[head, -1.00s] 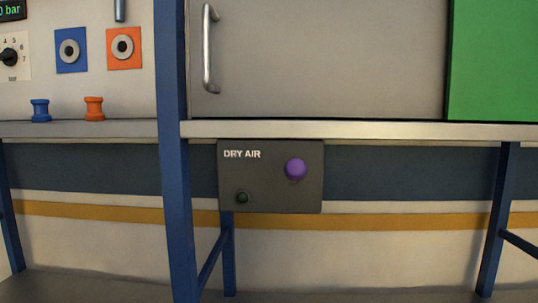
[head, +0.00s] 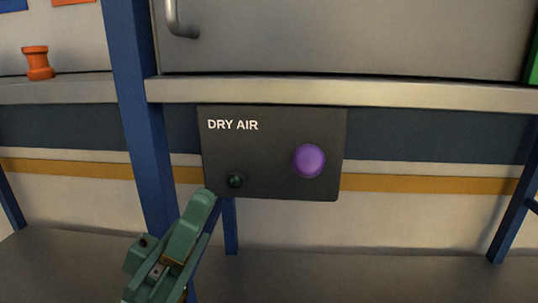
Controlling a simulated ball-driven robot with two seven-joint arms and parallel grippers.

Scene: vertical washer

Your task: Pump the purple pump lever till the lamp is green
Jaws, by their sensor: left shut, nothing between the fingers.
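The purple pump lever (head: 309,161) shows as a round purple knob on the right of a dark grey box marked DRY AIR (head: 270,130), which hangs under the bench edge. The lamp (head: 235,180) is a small round light at the lower left of the box and looks dark green, not bright. My left gripper (head: 204,200) is at the bottom, left of and below the knob, near the lower left corner of the box. It is shut and empty, clear of the knob. My right gripper is not in view.
A blue upright post (head: 140,120) stands left of the box. The bench edge (head: 400,94) runs above it. An orange knob-shaped fitting (head: 38,63) stands on the bench at left. The space in front of the purple knob is free.

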